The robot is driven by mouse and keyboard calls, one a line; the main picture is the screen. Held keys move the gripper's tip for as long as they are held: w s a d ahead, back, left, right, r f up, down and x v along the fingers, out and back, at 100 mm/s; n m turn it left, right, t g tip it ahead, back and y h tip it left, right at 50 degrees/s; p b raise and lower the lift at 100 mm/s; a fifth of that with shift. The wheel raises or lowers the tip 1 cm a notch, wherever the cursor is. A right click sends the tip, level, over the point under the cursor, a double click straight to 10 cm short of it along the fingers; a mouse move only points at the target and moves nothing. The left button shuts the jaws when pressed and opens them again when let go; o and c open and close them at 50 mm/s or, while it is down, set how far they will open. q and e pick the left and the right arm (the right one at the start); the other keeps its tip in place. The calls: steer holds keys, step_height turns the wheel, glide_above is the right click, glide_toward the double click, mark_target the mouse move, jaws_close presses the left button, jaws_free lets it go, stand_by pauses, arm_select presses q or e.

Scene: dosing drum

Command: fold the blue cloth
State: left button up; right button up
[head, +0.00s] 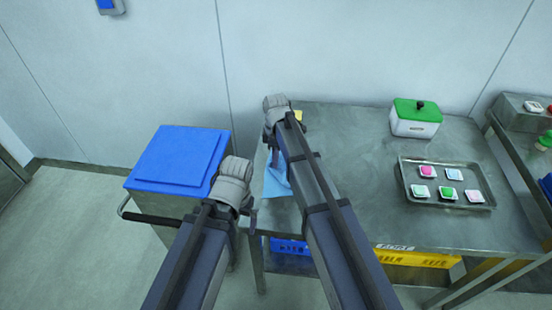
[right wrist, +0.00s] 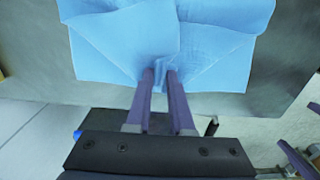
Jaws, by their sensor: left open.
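The blue cloth (head: 275,184) lies at the left end of the steel table, mostly hidden by my right arm in the head view. In the right wrist view the cloth (right wrist: 165,38) is spread near the table edge, with creases and overlapping layers running to my right fingertips. My right gripper (right wrist: 161,76) has its fingers close together with blue cloth bunched between them. My left gripper (head: 252,214) is open and empty, off the table's left edge, apart from the cloth. Its fingers also show at the lower right of the right wrist view.
The steel table (head: 355,190) has clear room at its middle. A metal tray (head: 489,207) with several coloured pads and a white box with green lid (head: 416,115) stand to the right. A blue-lidded bin (head: 180,155) stands left. A yellow crate (head: 420,259) is below.

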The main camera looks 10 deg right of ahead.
steer(key=o, duration=1.2)
steer(key=shift+o, duration=0.2)
steer(key=a, duration=0.2)
steer(key=w+a, duration=0.1)
steer(key=a, duration=0.1)
steer(key=shift+r, duration=0.3)
step_height(320, 180, up, 8)
steer(key=p, duration=0.9)
steer(key=shift+r, duration=0.25)
steer(key=shift+d+f, duration=0.1)
